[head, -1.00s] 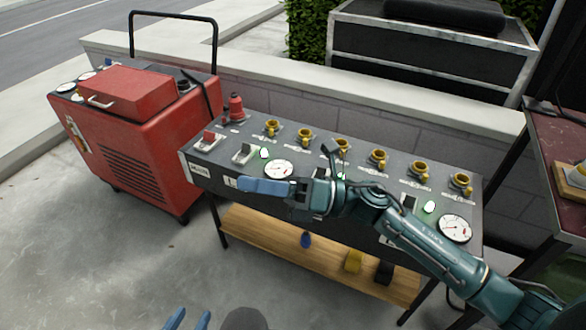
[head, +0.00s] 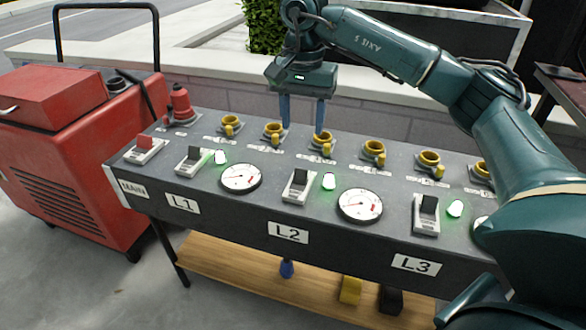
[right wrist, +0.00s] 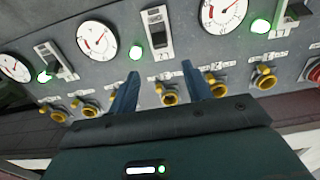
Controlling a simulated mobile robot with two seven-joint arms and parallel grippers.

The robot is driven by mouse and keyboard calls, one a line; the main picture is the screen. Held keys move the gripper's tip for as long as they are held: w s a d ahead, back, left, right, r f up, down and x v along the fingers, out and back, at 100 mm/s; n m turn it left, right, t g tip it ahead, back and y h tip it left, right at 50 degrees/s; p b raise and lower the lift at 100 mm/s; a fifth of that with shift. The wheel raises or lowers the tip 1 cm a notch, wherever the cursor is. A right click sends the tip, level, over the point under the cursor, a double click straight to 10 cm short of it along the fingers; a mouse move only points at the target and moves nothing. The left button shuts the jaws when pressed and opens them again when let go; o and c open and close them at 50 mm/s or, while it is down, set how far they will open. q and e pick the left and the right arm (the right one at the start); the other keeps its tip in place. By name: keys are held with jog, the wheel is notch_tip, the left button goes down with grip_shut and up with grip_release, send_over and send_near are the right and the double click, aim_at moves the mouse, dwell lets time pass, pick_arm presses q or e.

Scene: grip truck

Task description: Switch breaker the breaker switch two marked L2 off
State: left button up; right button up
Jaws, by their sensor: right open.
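The breaker switch marked L2 (head: 299,186) is a white-framed switch with a black lever on the sloped grey panel (head: 262,211), above the L2 label (head: 288,232). The green lamp (head: 329,181) beside it glows. My right gripper (head: 303,118) points down over the back of the panel, behind the L2 switch, near the yellow sockets. Its two blue fingers are apart with nothing between them. In the right wrist view the L2 switch (right wrist: 157,33) lies just beyond the open fingertips (right wrist: 160,69), apart from them. My left gripper is out of view.
The L1 switch (head: 193,160) and L3 switch (head: 426,214) flank L2, with lit green lamps. Gauges (head: 241,178) sit between switches. A red main switch (head: 145,149) is at the left end. Yellow sockets (head: 373,151) line the back. A red generator (head: 75,177) stands left.

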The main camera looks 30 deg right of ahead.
aim_at(302, 169)
notch_tip(302, 169, down, 10)
jog(key=b, duration=0.2)
jog(key=shift+s+f+b, duration=0.1)
jog(key=shift+b, duration=0.2)
jog(key=shift+f, duration=0.85)
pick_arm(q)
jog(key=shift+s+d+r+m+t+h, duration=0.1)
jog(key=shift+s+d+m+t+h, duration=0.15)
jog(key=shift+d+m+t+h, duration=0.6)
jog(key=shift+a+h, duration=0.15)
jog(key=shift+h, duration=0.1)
pick_arm(e)
jog(key=c, duration=1)
